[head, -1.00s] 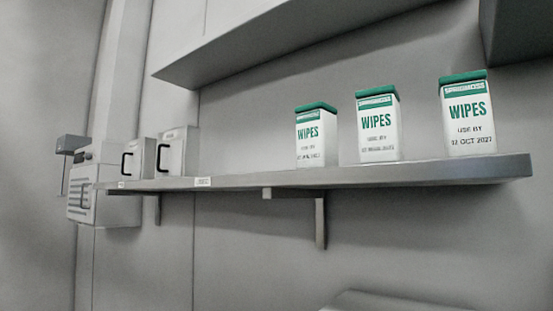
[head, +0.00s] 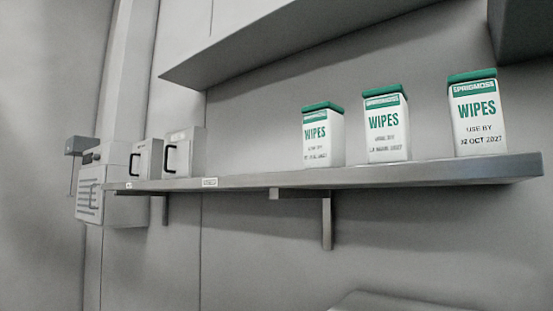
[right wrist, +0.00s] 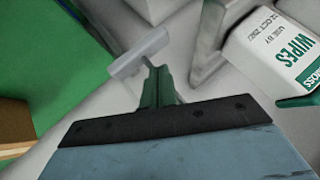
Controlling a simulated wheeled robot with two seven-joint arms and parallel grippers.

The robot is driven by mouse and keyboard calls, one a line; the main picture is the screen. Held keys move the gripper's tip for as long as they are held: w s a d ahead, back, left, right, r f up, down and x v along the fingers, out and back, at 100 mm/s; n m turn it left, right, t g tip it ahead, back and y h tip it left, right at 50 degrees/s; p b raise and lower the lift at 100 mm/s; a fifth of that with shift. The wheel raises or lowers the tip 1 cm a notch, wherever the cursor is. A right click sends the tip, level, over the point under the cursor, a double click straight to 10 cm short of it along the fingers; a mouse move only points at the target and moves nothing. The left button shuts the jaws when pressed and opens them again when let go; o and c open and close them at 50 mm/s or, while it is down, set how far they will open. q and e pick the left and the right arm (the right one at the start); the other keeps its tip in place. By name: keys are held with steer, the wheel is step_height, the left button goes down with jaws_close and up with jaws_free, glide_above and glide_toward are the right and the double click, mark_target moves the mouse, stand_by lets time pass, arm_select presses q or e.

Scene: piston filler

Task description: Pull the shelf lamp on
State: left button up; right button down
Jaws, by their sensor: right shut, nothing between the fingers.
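I cannot make out a shelf lamp for certain. In the head view a metal shelf (head: 400,176) runs along the wall, and a small grey box (head: 76,145) with a thin line hanging below it is at the far left. In the right wrist view my right gripper (right wrist: 152,72) is shut and empty, its narrow dark green fingers together. A pale grey bar (right wrist: 137,53) shows just beyond the fingertips; I cannot tell whether they touch. Neither gripper shows in the head view.
Three wipes tubs (head: 323,138) stand on the shelf; one tub (right wrist: 277,45) also shows in the right wrist view. Two white boxes with black handles (head: 184,152) stand at the shelf's left. A bracket (head: 327,222) hangs below. An upper cabinet (head: 300,40) is overhead.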

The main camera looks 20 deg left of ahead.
steer(key=shift+f, duration=0.1)
stand_by(0.5)
steer(key=shift+f, duration=0.35)
steer(key=shift+f+b, duration=0.85)
steer(key=shift+f, duration=0.2)
stand_by(0.8)
steer(key=shift+r+p, duration=1.55)
steer(key=shift+p, duration=0.05)
step_height(320, 180, up, 2)
steer(key=shift+r+p, duration=0.2)
steer(key=shift+p, duration=0.15)
steer(key=shift+r, duration=1.75)
